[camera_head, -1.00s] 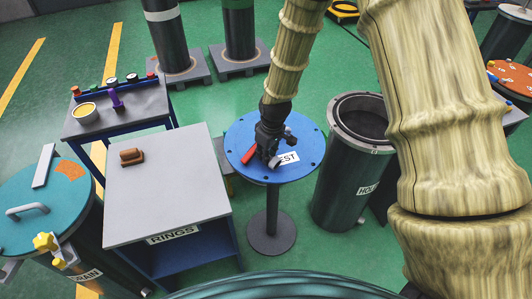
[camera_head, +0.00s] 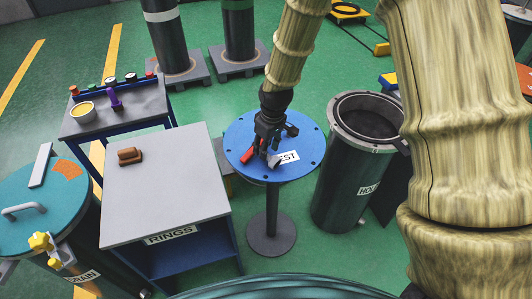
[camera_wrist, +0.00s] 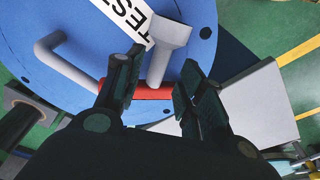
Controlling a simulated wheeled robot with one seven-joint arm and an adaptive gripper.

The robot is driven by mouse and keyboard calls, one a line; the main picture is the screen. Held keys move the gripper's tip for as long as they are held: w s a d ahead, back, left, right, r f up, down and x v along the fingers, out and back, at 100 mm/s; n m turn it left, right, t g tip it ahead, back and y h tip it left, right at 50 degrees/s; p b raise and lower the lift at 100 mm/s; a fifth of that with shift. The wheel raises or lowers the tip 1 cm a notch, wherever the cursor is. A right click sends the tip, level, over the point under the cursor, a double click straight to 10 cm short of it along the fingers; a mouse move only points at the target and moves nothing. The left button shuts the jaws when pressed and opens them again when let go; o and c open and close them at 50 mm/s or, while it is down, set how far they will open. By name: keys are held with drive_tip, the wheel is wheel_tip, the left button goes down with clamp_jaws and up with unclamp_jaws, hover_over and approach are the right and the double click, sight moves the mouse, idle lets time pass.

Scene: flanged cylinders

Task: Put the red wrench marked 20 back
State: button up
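The red wrench (camera_head: 246,156) lies on the round blue table top; its number cannot be read. In the wrist view its red bar (camera_wrist: 152,93) runs crosswise between and behind the two fingers. My gripper (camera_head: 266,150) is over the blue top, pointing down. In the wrist view my gripper (camera_wrist: 158,88) has its fingers apart, with a gap between them. A grey T-shaped piece (camera_wrist: 168,45) stands out beside the red bar; I cannot tell whether it belongs to the wrench.
The blue table top (camera_head: 300,135) has a partly covered "TEST" label and a grey bent handle (camera_wrist: 60,65). A grey "RINGS" table (camera_head: 170,200) with a brown piece (camera_head: 130,156) stands left. A small bench (camera_head: 140,110) holds several coloured items. An open dark cylinder (camera_head: 345,185) stands right.

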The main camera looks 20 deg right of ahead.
wheel_tip(320, 180, up, 6)
drive_tip(key=b, duration=0.1)
drive_tip(key=shift+s+r, duration=0.25)
drive_tip(key=shift+s, duration=0.05)
drive_tip(key=shift+o, duration=0.8)
drive_tip(key=shift+d+r, duration=0.1)
drive_tip(key=shift+r, duration=0.2)
drive_tip(key=n+p, duration=0.2)
drive_tip(key=n, duration=0.9)
drive_tip(key=n+g+p, duration=0.1)
drive_tip(key=n+p, duration=0.1)
drive_tip(key=n, duration=1)
drive_tip(key=f+n+h+p, duration=0.1)
drive_tip(key=n+p, duration=0.2)
drive_tip(key=n, duration=0.9)
drive_tip(key=shift+w+a+g, duration=0.3)
drive_tip(key=shift+a, duration=0.05)
drive_tip(key=shift+f+p, duration=0.55)
drive_tip(key=shift+f, duration=2.15)
drive_tip(key=shift+w+d+f+p, duration=0.15)
drive_tip(key=shift+f+p, duration=0.35)
drive_tip(key=shift+f, duration=0.35)
drive_tip(key=shift+w+d+f+p, duration=0.1)
drive_tip(key=shift+f+p, duration=0.4)
drive_tip(key=shift+f, duration=1.3)
